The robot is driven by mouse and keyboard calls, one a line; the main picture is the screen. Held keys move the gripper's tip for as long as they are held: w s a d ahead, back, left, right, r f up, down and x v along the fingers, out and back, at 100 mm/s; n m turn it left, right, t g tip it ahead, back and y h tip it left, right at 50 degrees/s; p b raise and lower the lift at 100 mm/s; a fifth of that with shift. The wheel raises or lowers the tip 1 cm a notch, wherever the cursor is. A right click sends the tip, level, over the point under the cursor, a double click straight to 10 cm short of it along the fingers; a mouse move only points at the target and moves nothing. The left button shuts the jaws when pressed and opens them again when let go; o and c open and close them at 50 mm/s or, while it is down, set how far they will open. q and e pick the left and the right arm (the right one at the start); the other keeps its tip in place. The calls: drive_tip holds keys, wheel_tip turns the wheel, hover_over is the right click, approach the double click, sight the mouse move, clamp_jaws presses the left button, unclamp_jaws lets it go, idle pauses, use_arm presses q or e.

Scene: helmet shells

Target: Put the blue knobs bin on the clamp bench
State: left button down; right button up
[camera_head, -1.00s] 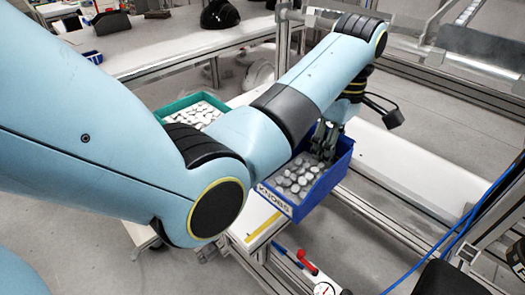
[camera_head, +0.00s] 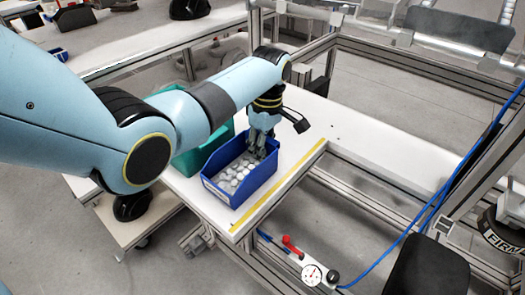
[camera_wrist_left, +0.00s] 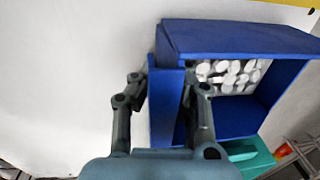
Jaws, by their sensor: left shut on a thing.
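The blue knobs bin (camera_head: 232,199) is an open box of whitish round knobs with a pale label on its near side. It is over the white bench (camera_head: 300,135), left of the yellow edge stripe; I cannot tell whether it touches the top. My left gripper (camera_head: 262,150) is shut on the bin's far wall. In the left wrist view the fingers (camera_wrist_left: 163,110) straddle one blue wall of the bin (camera_wrist_left: 235,38). My right gripper is out of view.
A green bin (camera_head: 190,160) stands close beside the blue bin on its left, partly hidden by my left arm. Metal frame rails and a blue hose (camera_head: 440,200) are on the right. The bench top behind and right of the bin is clear.

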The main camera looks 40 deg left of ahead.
use_arm(q)
drive_tip(key=shift+f, duration=0.15)
drive_tip(key=c, duration=1.4)
unclamp_jaws()
drive_tip(key=r, duration=0.4)
drive_tip(key=w+r, duration=0.1)
drive_tip(key=r, duration=0.7)
drive_tip(key=shift+w+p, duration=0.2)
drive_tip(key=shift+p, duration=0.1)
